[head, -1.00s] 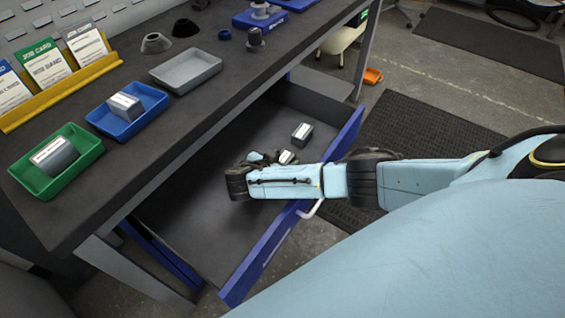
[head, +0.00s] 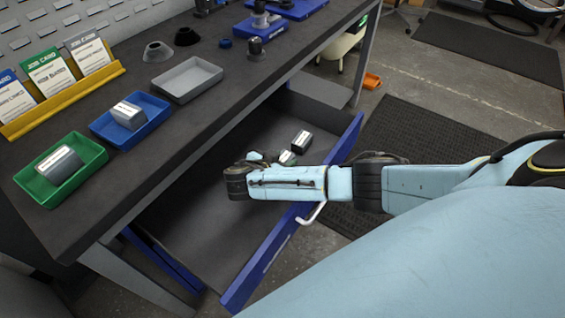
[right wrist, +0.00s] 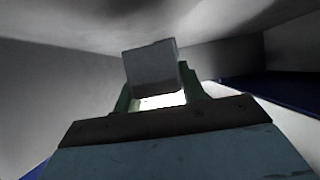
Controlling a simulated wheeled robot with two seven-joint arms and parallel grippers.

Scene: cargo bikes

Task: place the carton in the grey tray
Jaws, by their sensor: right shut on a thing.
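The grey tray (head: 187,94) lies empty on the workbench, behind the open drawer. My right gripper (head: 272,157) is down inside the drawer, shut on a small grey carton with a white label (head: 287,158). My own wrist hides part of that carton in the head view. In the right wrist view the carton (right wrist: 152,68) shows between the green fingers of the gripper (right wrist: 158,95). My left gripper is out of view.
A blue tray (head: 105,130) and a green tray (head: 97,160) on the bench each hold a grey carton. The blue drawer front (head: 258,262) and the bench edge border the arm. Cones and blue-based fixtures stand farther back.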

